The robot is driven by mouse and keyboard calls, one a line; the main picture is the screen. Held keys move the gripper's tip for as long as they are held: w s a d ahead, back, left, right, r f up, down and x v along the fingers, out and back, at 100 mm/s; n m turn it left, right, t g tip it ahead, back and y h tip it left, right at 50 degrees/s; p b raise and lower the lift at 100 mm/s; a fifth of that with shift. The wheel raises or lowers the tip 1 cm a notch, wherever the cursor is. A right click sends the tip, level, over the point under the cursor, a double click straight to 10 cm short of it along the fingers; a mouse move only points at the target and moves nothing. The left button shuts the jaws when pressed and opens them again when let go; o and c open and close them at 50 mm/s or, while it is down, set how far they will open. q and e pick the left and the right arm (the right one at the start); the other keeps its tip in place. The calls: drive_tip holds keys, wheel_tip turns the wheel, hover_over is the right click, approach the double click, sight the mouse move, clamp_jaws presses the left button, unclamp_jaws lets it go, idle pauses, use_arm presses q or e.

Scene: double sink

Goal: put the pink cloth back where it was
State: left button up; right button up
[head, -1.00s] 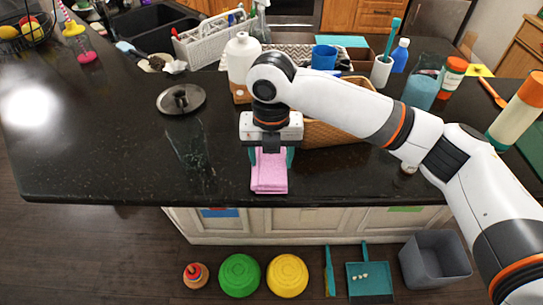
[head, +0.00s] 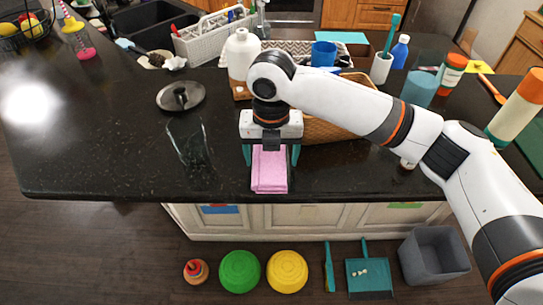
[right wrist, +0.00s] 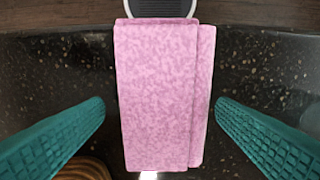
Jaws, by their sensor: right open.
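The folded pink cloth (head: 269,172) lies on the dark countertop near its front edge. It also shows in the right wrist view (right wrist: 160,95), flat and folded, its long sides running up and down the picture. My right gripper (head: 271,160) is over the cloth, pointing down. Its two teal fingers are spread, one on each side of the cloth. In the right wrist view (right wrist: 160,140) dark counter shows between each finger and the cloth, so neither finger touches it. My left gripper is not in view.
A wicker basket (head: 325,130) stands right behind my right gripper, beside a white bottle (head: 241,60). A clear glass (head: 188,140) and a pot lid (head: 181,96) are to the left. The counter's left front is clear. Bowls, a dustpan (head: 369,278) and a grey bin (head: 434,256) are on the floor.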

sight(271, 162)
wheel_tip(271, 162, up, 11)
drive_tip(key=b, duration=0.2)
idle(0.6)
